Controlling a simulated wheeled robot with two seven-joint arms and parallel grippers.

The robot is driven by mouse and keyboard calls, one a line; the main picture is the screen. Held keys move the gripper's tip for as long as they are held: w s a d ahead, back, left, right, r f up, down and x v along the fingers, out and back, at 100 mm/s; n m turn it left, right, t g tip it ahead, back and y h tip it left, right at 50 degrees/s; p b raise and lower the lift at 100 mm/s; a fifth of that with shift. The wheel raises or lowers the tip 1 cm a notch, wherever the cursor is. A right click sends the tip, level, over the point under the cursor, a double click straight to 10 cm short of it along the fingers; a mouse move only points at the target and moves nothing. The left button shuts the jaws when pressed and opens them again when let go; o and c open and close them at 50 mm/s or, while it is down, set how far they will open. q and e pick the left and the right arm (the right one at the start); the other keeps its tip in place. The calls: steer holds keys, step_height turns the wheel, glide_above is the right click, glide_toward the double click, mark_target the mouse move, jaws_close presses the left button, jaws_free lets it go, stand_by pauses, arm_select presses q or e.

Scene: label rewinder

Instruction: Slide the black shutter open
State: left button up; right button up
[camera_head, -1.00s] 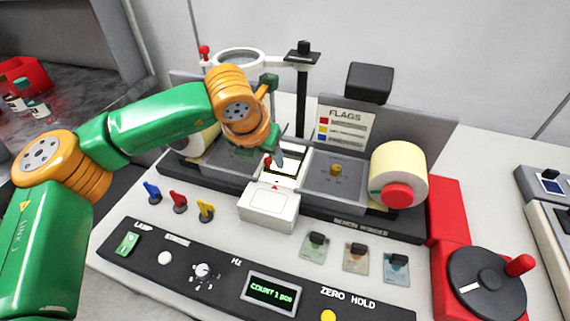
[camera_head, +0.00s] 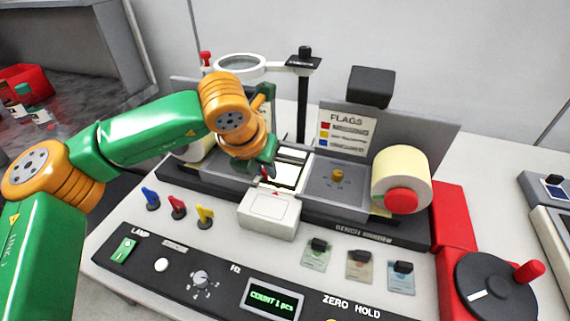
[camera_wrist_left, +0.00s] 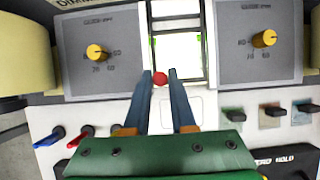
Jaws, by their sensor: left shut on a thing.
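My left gripper (camera_head: 268,173) is over the middle of the machine, shut on a small red knob (camera_wrist_left: 160,79). In the left wrist view, the knob sits between the two fingertips (camera_wrist_left: 160,74), at the near edge of a bright window (camera_wrist_left: 178,55). The window also shows white in the head view (camera_head: 286,174). A thin dark bar (camera_wrist_left: 177,18) crosses the window toward its far end. No broad black shutter plate shows in the window; the gripper and the white housing may hide part of it. My right gripper is out of view.
A white housing (camera_head: 269,214) stands just in front of the window. Grey plates with yellow dials (camera_head: 337,175) flank it. A magnifier ring (camera_head: 240,64) and black post (camera_head: 302,105) stand behind. Blue, red and yellow levers (camera_head: 177,204) are at the near left.

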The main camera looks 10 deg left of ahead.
arm_select(q)
steer(key=shift+s+a+b, duration=0.25)
steer(key=shift+s+b, duration=0.6)
steer(key=shift+s, duration=0.4)
steer(key=shift+s+a+b, duration=0.2)
steer(key=shift+s+b, duration=0.7)
steer(key=shift+s, duration=0.3)
steer(key=shift+s+a+b, duration=0.25)
steer(key=shift+s+b, duration=0.6)
steer(key=shift+s, duration=0.4)
steer(key=o, duration=0.8)
step_height(320, 180, up, 7)
steer(key=p, duration=0.5)
